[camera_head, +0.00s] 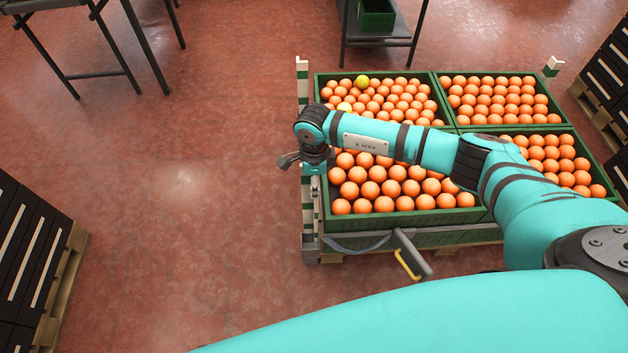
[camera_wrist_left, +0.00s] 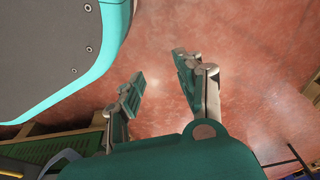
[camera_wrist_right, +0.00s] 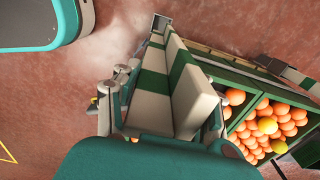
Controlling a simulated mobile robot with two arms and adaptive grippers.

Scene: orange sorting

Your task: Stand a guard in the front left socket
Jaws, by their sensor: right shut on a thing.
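A guard, a green and white striped angle post (camera_head: 308,219), stands roughly upright at the front left corner of the crate stand. My right gripper (camera_head: 313,168) is shut on its upper part. In the right wrist view the guard (camera_wrist_right: 185,75) runs away from between the fingers (camera_wrist_right: 163,115). Its far end lies close to a grey socket (camera_wrist_right: 160,21); I cannot tell whether it is fully seated. My left gripper (camera_wrist_left: 160,82) is open and empty over the floor in the left wrist view and is outside the head view.
Green crates of oranges (camera_head: 471,216) fill the stand, with a few yellow fruits at the back left. Other striped posts stand at the back left (camera_head: 302,82) and back right (camera_head: 553,68). A grey bar with a yellow handle (camera_head: 408,265) is at the front.

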